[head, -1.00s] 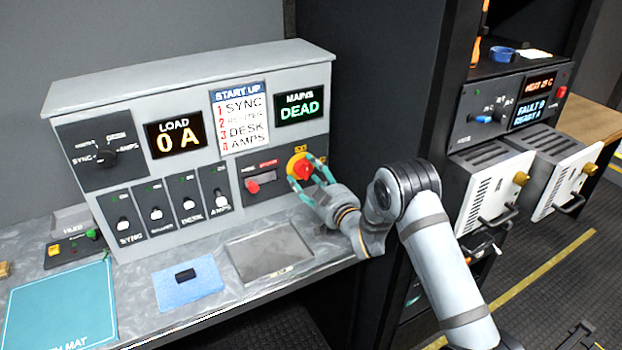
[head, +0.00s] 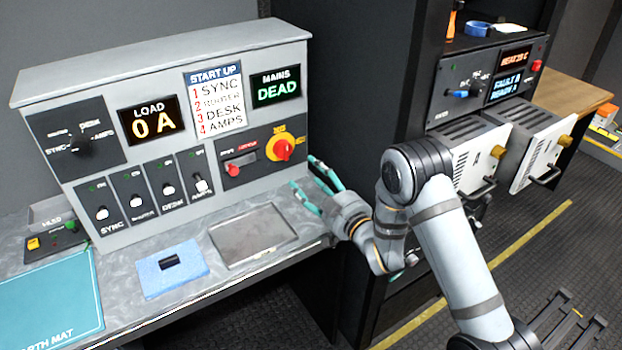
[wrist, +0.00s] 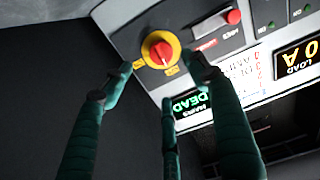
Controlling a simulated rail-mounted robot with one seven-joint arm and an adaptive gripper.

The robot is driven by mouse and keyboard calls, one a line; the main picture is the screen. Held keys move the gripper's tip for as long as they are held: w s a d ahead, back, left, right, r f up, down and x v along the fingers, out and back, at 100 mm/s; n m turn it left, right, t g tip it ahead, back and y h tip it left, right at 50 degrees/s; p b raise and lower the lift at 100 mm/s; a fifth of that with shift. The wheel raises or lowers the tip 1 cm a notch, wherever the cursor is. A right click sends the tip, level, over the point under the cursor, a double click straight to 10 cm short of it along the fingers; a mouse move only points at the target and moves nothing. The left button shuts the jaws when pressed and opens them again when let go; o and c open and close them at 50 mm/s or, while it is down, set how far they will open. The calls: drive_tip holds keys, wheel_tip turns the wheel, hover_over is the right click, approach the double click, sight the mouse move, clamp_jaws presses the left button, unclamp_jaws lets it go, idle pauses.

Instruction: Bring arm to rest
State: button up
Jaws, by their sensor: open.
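My arm reaches in from the right in the head view. My gripper (head: 308,183) has teal fingers, spread apart and empty. It hangs in front of the right end of the grey control panel (head: 205,80), below and right of the red rotary switch on its yellow plate (head: 283,149), apart from it. In the wrist view my gripper (wrist: 155,85) shows its fingers spread, with the red and yellow switch (wrist: 159,50) ahead beyond them. The mains display (head: 276,87) reads DEAD and the load display (head: 153,121) reads 0 A.
The counter below holds a grey tray (head: 250,236), a blue pad (head: 170,270) with a small black piece and a teal mat (head: 45,300). A dark rack column stands behind my arm. Pulled-out units (head: 530,155) jut from the rack at right.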

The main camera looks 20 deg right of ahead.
sight(287, 155)
drive_tip(key=shift+w, duration=0.1)
drive_tip(key=x, duration=1.2)
drive_tip(key=shift+r, duration=0.1)
drive_tip(key=shift+r+p, duration=0.2)
drive_tip(key=shift+p, duration=0.7)
drive_tip(key=shift+m+p, duration=0.7)
drive_tip(key=shift+p, duration=0.1)
drive_tip(key=shift+f, duration=0.15)
drive_tip(key=shift+f, duration=0.1)
drive_tip(key=shift+f+b, duration=0.1)
drive_tip(key=shift+b, duration=0.3)
